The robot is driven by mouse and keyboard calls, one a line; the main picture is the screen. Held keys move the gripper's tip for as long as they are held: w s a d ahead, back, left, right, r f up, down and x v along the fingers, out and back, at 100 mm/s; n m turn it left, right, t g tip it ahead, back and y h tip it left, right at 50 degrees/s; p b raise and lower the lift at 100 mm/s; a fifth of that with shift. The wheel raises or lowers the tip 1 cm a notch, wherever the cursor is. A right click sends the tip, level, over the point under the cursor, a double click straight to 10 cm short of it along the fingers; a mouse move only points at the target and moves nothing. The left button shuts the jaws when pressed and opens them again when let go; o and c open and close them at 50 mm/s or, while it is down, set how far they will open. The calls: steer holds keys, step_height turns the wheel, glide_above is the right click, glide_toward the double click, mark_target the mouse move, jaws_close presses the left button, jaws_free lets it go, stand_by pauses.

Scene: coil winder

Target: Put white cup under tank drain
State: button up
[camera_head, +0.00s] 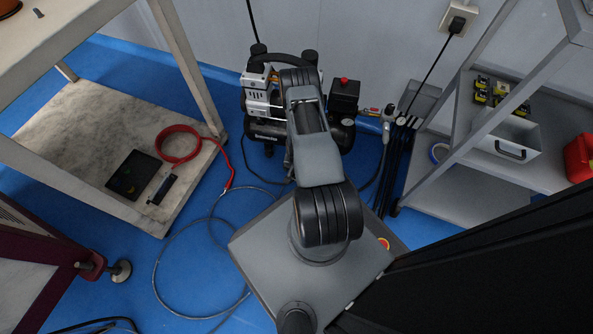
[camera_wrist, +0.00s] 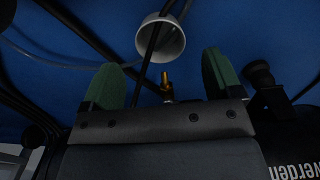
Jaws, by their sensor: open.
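In the wrist view the white cup (camera_wrist: 177,43) shows at the top middle over the blue floor, beyond my fingertips. Its round open rim faces toward the gripper side, and a thin dark line crosses it. My gripper (camera_wrist: 161,64) is open, with its two green fingers apart and nothing between them touching the cup. A small brass fitting (camera_wrist: 166,77), which looks like the tank drain, shows between the fingers, below the cup in the picture. In the head view the compressor tank (camera_head: 266,132) stands behind my arm; the cup and gripper are hidden there.
A marble-topped low shelf (camera_head: 85,125) with a red hose coil (camera_head: 178,144) is at left. A grey shelf (camera_head: 470,195) with a white bin (camera_head: 512,143) is at right. Hoses and a cable loop (camera_head: 160,265) lie on the blue floor.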

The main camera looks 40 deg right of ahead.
steer(key=w+a+r+n+t+p, duration=0.1)
steer(key=w+a+r+n, duration=0.2)
steer(key=r, duration=1.4)
steer(key=w+a+r+n+p, duration=0.2)
steer(key=w+a+r, duration=0.2)
steer(key=r, duration=1.4)
steer(key=s+a+r+n, duration=0.1)
steer(key=s+a+r, duration=0.2)
steer(key=r, duration=0.3)
steer(key=s+a+r+n+t, duration=0.1)
steer(key=s+a+r+n, duration=0.1)
steer(key=s+a+r, duration=0.2)
steer(key=s+a+r+n, duration=0.2)
steer(key=s+r, duration=0.4)
steer(key=r, duration=0.3)
steer(key=shift+s+a+r+t, duration=0.3)
steer(key=shift+a+r, duration=0.05)
steer(key=shift+a, duration=0.55)
step_height(320, 180, up, 39)
steer(key=t+p, duration=0.1)
steer(key=p, duration=3.5)
steer(key=shift+s+a, duration=0.15)
